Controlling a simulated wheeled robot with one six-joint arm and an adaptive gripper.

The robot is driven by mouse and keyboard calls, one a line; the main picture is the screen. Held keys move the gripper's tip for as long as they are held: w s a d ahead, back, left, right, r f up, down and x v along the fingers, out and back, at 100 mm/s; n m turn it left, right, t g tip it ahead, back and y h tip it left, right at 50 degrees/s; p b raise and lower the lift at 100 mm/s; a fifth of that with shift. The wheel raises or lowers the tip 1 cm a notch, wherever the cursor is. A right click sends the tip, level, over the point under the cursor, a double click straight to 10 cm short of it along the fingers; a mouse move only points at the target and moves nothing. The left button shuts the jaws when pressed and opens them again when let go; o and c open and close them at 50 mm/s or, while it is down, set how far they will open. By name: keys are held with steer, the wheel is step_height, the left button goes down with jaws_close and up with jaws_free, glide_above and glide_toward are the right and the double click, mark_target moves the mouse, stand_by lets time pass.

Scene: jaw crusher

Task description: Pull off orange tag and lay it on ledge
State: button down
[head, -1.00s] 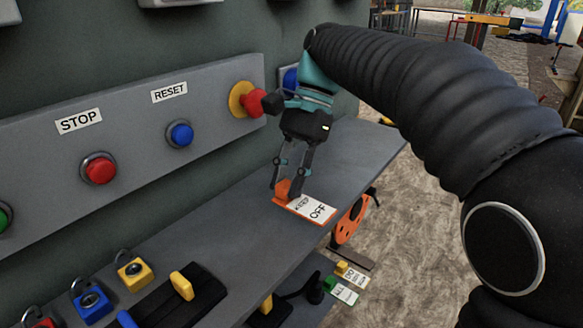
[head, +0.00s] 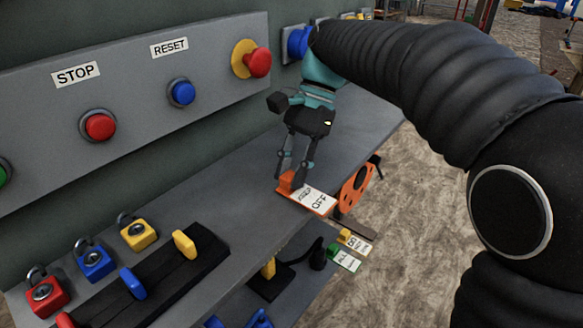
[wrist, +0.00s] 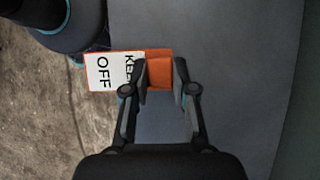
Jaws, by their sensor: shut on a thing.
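The orange tag (head: 318,202) has a white face reading "KEEP OFF" and an orange block at one end. My gripper (head: 293,183) is shut on that orange block, with the tag lying flat and level beneath the fingers. In the wrist view the tag (wrist: 100,71) extends left from between the fingertips (wrist: 161,72), past the ledge's edge over the floor. The grey ledge (head: 350,135) runs below the button panel. The tag is at the ledge's outer edge; I cannot tell whether it touches the surface.
Red, blue and yellow padlocks (head: 138,233) stand on the ledge at lower left, beside a black block with coloured levers (head: 184,243). An orange disc (head: 356,188) is at the ledge's outer side. Green and yellow tags (head: 345,262) hang lower. The ledge behind my gripper is clear.

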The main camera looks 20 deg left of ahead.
steer(key=shift+f, duration=0.45)
stand_by(0.3)
steer(key=c, duration=0.9)
jaws_free()
steer(key=shift+o, duration=0.2)
steer(key=v, duration=0.6)
steer(key=shift+w+r, duration=0.15)
steer(key=shift+w, duration=0.05)
steer(key=shift+w+d+r, duration=0.1)
steer(key=shift+d+r, duration=0.1)
steer(key=shift+r, duration=0.2)
steer(key=s+d+f+n+t, duration=0.1)
steer(key=s+d+f+t, duration=0.2)
steer(key=d, duration=0.6)
steer(key=s+d+f+n+t+h, duration=0.1)
steer(key=s+d+f+t, duration=0.3)
steer(key=d, duration=0.5)
steer(key=s+d+f+n+t+h, duration=0.1)
steer(key=s+d+f+n+t, duration=0.1)
steer(key=s+d+f, duration=0.5)
steer(key=shift+s+d+n+t, duration=0.2)
steer(key=shift+d+n+t, duration=0.1)
steer(key=shift+d+t, duration=0.8)
